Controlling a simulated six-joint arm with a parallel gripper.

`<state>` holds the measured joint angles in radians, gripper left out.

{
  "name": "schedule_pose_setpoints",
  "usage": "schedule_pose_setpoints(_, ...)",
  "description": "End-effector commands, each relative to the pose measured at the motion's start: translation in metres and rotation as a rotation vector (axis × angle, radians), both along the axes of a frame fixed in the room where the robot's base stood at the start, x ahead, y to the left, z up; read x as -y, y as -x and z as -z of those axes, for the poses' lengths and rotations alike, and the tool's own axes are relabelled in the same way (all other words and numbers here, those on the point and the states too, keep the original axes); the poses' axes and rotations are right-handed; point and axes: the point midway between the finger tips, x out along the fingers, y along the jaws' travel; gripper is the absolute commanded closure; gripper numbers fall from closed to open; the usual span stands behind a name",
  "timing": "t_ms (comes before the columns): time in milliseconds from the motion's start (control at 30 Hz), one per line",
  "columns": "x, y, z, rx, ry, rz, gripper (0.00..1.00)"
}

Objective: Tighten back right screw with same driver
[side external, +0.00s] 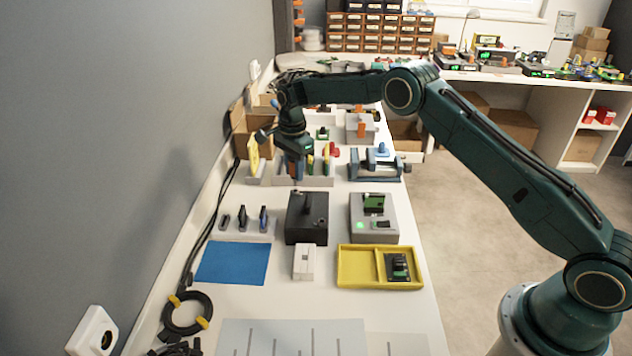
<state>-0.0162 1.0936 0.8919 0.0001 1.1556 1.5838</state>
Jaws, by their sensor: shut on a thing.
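I cannot tell whether the tip touches a screw. The box has a dark raised knob on top, and its screws are too small to make out. Several other drivers with coloured handles (311,165) stand in a pale rack (318,181) just behind and right of my gripper.
A grey fixture with a green board (374,204) stands right of the box. A yellow tray (357,273), a small white block (304,262) and a blue mat (233,263) lie nearer. A blue-grey vise (376,167) stands behind right. Black cables run along the left wall.

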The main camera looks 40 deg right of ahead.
Motion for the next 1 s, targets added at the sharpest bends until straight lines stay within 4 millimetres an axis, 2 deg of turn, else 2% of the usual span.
schedule_pose_setpoints(500,0.0,0.0,-0.021,0.0,0.0,0.0,0.99)
schedule_pose_setpoints(1000,0.0,0.0,-0.022,0.0,0.0,0.0,0.99)
